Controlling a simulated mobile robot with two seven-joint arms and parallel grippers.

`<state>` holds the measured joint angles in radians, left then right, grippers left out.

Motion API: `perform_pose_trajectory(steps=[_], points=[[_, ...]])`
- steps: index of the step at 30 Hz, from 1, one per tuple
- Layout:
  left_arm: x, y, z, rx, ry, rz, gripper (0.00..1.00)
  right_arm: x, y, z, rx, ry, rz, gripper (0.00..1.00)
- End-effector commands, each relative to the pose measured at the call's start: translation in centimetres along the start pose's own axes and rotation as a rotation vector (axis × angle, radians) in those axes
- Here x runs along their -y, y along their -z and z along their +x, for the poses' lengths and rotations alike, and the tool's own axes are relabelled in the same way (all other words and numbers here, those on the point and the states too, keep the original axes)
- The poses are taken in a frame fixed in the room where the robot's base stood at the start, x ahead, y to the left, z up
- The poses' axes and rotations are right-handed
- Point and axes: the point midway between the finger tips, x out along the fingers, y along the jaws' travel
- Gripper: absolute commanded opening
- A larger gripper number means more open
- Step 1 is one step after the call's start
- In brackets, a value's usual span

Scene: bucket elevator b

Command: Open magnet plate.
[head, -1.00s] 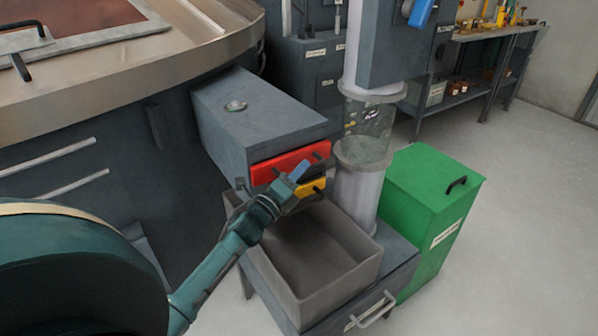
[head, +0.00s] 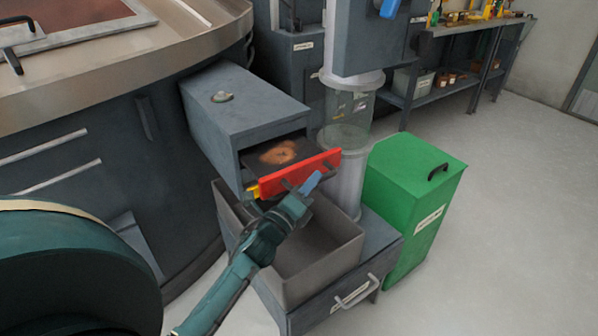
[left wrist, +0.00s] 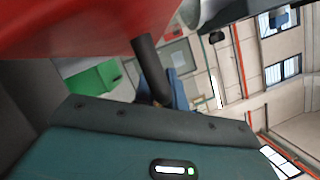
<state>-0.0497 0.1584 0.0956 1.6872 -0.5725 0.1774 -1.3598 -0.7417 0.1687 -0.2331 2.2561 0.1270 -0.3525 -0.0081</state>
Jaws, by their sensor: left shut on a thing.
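The magnet plate has a red front (head: 300,174) and sticks out of the grey housing (head: 245,115). A brown patch of material (head: 280,152) lies on its dark top. My left gripper (head: 310,187) is at the red front and shut on its dark handle. In the left wrist view the red front (left wrist: 70,25) fills the upper left, with the dark handle bar (left wrist: 150,70) below it. A yellow front (head: 253,191) lies under the red one, mostly hidden by the plate and my gripper. My right gripper is not in view.
An open grey bin (head: 335,262) stands below the plate, on a base with a metal handle. A clear pipe (head: 345,110) rises just right of the plate. A green box (head: 415,185) stands farther right. The floor at right is clear.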

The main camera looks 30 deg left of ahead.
Motion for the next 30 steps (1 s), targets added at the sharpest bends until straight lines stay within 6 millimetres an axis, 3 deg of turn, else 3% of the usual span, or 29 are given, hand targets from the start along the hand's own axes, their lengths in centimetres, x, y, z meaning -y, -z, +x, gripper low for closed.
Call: perform_pose_trajectory(steps=[3,10,26,27,30], points=[[1.6,2.6,-1.1,-0.004,0.000,-0.007,0.00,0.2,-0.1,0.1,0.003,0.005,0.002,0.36],[3.5,5.2,-2.3,-0.004,-0.001,-0.004,0.00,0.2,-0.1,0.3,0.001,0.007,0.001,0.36],[4.1,6.1,-2.6,-0.006,0.000,0.000,0.00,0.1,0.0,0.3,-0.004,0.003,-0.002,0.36],[4.1,6.1,-2.6,-0.006,0.000,0.000,0.15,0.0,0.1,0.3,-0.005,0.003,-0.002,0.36],[4.0,6.0,-2.6,-0.005,0.000,0.000,0.23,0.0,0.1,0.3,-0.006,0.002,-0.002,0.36]])
